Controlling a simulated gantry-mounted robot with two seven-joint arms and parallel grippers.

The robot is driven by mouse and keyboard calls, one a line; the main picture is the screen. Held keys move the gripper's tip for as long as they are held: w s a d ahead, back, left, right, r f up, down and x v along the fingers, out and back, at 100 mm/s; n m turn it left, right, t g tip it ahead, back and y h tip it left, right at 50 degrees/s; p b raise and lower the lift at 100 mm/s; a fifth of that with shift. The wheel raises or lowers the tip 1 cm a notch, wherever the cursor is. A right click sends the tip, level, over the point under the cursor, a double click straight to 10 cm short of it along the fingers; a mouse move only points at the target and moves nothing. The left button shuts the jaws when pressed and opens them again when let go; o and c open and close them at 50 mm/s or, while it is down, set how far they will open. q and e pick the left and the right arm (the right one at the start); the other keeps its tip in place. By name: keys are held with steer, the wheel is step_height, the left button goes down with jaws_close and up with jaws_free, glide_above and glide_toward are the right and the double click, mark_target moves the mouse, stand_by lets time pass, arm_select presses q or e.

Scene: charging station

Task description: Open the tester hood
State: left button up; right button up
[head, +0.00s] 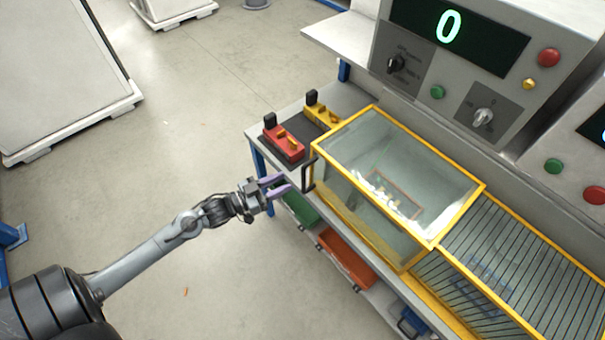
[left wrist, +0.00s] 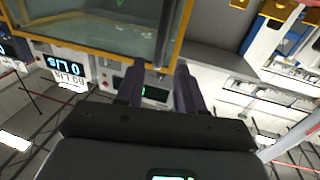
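The tester hood (head: 400,160) is a clear box with a yellow frame on the bench, and it is down. Its black handle (head: 308,174) is on the near left side. My left gripper (head: 279,186) has purple fingers, spread apart and empty, just left of the handle and pointing at it. A small gap seems to remain between them. In the left wrist view the two fingers (left wrist: 160,85) are apart. The hood's yellow edge (left wrist: 100,50) and a dark bar (left wrist: 165,32), likely the handle, lie beyond them. My right gripper is not in view.
A red switch box (head: 284,143) and a yellow one (head: 322,113) stand left of the hood. A striped cover (head: 510,270) adjoins it at right. The control panel (head: 480,70) rises behind. Green (head: 300,208) and orange (head: 345,258) bins sit below.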

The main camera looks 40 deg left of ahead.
mark_target(303, 173)
arm_select(q)
steer(key=x, duration=0.8)
steer(key=shift+w, duration=0.1)
steer(key=shift+c, duration=0.3)
jaws_close()
